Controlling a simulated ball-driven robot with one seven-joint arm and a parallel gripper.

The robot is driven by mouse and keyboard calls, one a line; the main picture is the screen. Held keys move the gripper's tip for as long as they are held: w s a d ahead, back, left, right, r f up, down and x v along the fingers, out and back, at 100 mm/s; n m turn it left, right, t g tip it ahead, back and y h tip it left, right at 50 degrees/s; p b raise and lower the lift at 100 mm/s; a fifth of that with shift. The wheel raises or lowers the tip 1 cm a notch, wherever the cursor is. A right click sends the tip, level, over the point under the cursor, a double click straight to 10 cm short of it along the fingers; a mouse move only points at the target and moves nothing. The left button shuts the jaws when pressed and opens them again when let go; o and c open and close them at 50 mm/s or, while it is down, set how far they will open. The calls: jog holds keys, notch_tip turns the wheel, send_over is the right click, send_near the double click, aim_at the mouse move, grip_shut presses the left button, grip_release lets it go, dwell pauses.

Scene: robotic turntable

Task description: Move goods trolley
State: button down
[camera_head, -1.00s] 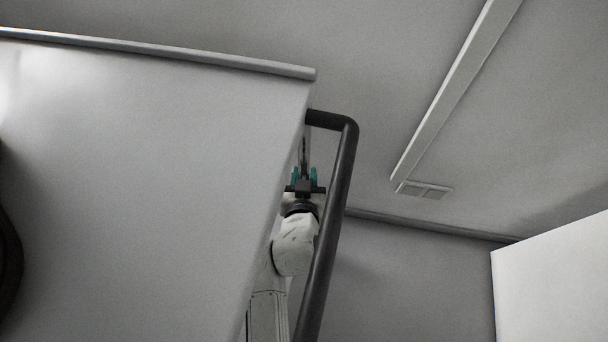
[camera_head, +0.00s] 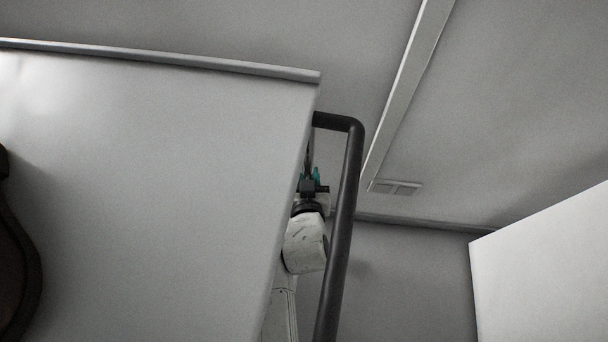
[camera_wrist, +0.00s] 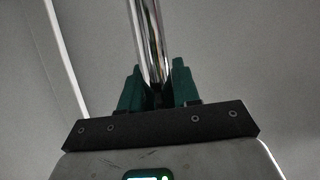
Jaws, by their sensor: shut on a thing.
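My gripper (camera_head: 310,177) shows in the head view between the edge of a large pale panel and a black bent tube (camera_head: 349,200). Its teal fingers are partly hidden by the panel. In the wrist view my gripper (camera_wrist: 157,75) is shut on a shiny chrome bar (camera_wrist: 150,35), which runs up out of the picture between the green fingers. In the head view only a short, dark, thin piece of this bar shows above the fingers. I cannot tell for sure which of these parts belong to the goods trolley; no whole trolley is in view.
The large pale panel (camera_head: 150,180) with a rounded top rail fills the left of the head view. A dark brown curved thing (camera_head: 18,270) is at the left edge. A white block (camera_head: 550,270) stands at the lower right. A long light beam (camera_head: 405,90) runs overhead.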

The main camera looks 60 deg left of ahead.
jog(key=shift+s+a, duration=0.15)
jog(key=shift+s, duration=0.1)
jog(key=c, duration=0.7)
grip_release()
jog(key=shift+c, duration=0.2)
jog(key=p+v, duration=0.2)
jog(key=v, duration=0.8)
jog(key=shift+d, duration=0.4)
jog(key=shift+s+r, duration=0.1)
jog(key=shift+s, duration=0.05)
